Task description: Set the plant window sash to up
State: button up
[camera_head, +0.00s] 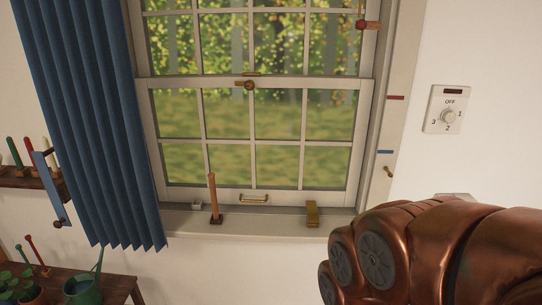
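The plant window's lower sash (254,140) is down, with its bottom rail at or near the sill. A small brass pull handle (254,199) sits on that rail. A round brass latch (249,84) sits at the meeting rail in the middle. A red mark (395,98) and, lower, a blue mark (385,152) are on the right side of the frame. My copper-coloured arm fills the lower right and hides part of the wall there. My gripper is not clearly visible in this view.
An upright wooden stick (213,198) and a brass block (312,215) stand at the sill. A blue curtain (90,110) hangs left. A dial switch (448,110) is on the right wall. A table (118,285) with plants and a watering can (84,288) is lower left.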

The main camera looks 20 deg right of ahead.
aim_at(311, 198)
jog(key=u, duration=0.3)
jog(key=k, duration=0.35)
jog(key=u, duration=1.35)
jog(key=i, duration=0.8)
jog(key=z, duration=0.65)
jog(key=i, duration=0.4)
jog(key=z, duration=0.3)
